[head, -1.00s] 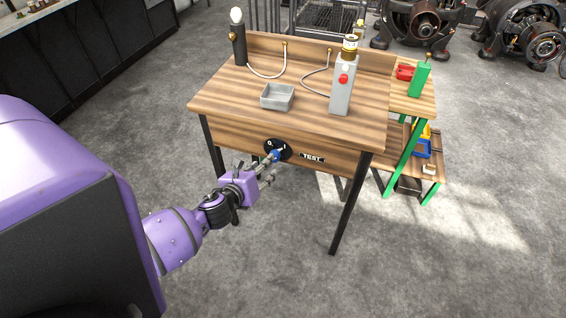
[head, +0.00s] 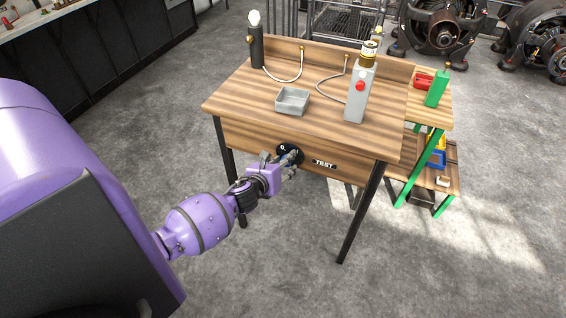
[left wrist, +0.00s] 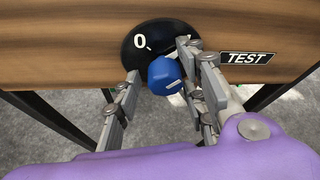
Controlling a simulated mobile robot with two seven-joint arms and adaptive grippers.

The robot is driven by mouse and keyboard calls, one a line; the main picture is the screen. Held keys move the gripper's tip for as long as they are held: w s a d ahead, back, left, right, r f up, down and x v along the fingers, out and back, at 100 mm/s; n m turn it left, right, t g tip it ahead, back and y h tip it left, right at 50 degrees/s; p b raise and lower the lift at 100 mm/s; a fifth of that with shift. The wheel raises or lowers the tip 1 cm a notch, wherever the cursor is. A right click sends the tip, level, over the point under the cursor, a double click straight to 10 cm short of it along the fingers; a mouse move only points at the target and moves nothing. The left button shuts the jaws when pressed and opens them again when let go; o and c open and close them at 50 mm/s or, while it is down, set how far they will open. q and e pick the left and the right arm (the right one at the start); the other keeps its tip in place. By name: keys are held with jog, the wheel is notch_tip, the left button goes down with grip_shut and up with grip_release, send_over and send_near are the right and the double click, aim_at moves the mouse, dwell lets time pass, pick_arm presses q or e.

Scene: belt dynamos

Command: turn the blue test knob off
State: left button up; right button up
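The blue knob (left wrist: 164,75) sits on a round black dial (left wrist: 140,44) marked 0, on the workbench's wooden front panel. A white line on the knob points to the lower right, away from the 0. A TEST label (left wrist: 248,58) is right of the dial. My left gripper (left wrist: 160,62) is open, with one finger on each side of the knob. The right finger is close to the knob; I cannot tell if it touches. In the head view the left gripper (head: 288,160) covers the knob, and part of the dial (head: 283,149) shows. My right gripper is not in view.
The workbench (head: 240,98) carries a grey tray (head: 292,100), a bulb on a black post (head: 256,42) and a grey box with a red button (head: 358,95). A side shelf (head: 412,115) with green legs stands right. The floor in front is clear.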

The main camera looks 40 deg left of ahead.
pick_arm(q)
grip_shut()
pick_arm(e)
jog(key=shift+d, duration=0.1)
